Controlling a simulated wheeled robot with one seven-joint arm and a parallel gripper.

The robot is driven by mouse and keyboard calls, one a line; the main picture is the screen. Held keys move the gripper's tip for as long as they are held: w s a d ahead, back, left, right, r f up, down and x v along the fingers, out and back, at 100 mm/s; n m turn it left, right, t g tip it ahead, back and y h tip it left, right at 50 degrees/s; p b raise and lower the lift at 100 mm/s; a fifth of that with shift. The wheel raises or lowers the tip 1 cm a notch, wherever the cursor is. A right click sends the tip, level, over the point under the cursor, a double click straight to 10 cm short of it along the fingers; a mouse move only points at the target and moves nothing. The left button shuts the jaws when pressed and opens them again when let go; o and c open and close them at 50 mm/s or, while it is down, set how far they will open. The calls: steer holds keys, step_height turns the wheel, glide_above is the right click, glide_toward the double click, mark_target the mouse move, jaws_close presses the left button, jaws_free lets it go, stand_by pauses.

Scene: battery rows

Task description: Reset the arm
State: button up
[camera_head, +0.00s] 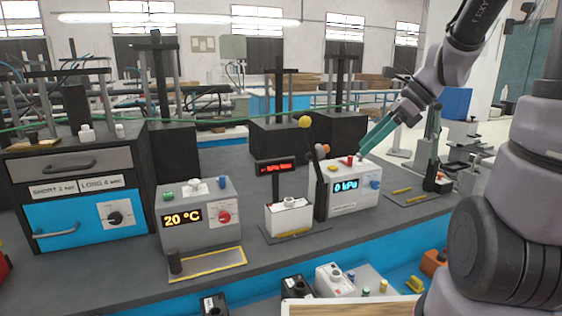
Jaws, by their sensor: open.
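My gripper (391,163) is at the right, with my arm reaching down to it from the top right. Its two teal fingers are spread wide apart and nothing is between them. The left fingertip appears close to the top of the white pressure box (352,198), which reads 0 kPa. The right finger hangs in front of the equipment at the bench's right end. I cannot tell whether either fingertip touches anything.
A grey bench (378,238) holds the equipment. A temperature box (200,238) reads 20 °C. A blue-fronted drawer cabinet (72,222) stands left. A small white box (289,217) with a red display and a yellow-knobbed lever (305,122) stand centrally. Small devices (335,281) sit lower in front.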

steer(key=s+d+r+n+t+h, duration=0.4)
steer(key=s+r+n, duration=0.4)
steer(key=n, duration=0.9)
steer(key=shift+s+d+r+t+h, duration=0.2)
steer(key=shift+s+r+t+h, duration=0.15)
steer(key=shift+r+t+h, duration=0.5)
